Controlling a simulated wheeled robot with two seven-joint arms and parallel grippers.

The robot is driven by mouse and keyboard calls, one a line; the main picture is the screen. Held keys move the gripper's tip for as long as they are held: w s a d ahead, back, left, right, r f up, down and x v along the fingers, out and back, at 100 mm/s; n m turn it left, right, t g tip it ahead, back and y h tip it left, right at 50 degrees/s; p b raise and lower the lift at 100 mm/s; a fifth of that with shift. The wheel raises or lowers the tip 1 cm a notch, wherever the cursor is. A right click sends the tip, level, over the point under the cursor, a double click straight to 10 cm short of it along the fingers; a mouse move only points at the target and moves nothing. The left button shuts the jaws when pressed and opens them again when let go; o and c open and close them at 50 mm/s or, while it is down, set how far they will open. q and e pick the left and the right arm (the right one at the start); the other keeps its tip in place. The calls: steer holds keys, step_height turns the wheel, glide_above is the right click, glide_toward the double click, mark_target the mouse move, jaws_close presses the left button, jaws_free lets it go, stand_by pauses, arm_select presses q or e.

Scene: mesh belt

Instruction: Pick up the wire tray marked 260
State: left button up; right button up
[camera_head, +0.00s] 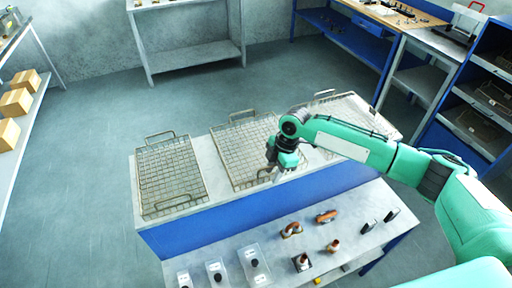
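Three wire mesh trays with end handles lie in a row on the blue-sided bench (215,205): a left tray (170,175), a middle tray (240,140) and a right tray (355,108). No number is readable on any of them, so I cannot tell which is marked 260. My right gripper (278,172) points down over the right front part of the middle tray. Its fingers are too small to tell open from shut, and I cannot tell if they touch the tray. My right arm hides parts of the middle and right trays. My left gripper is out of view.
A lower front shelf (215,247) holds clear boxes (254,262), orange-brown parts (326,216) and dark upright pieces (391,214). Cardboard boxes (15,102) stand on a rack at left. A blue cabinet (470,110) stands at right. The floor (90,190) left of the bench is clear.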

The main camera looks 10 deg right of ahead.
jaws_close()
steer(key=shift+r, duration=0.1)
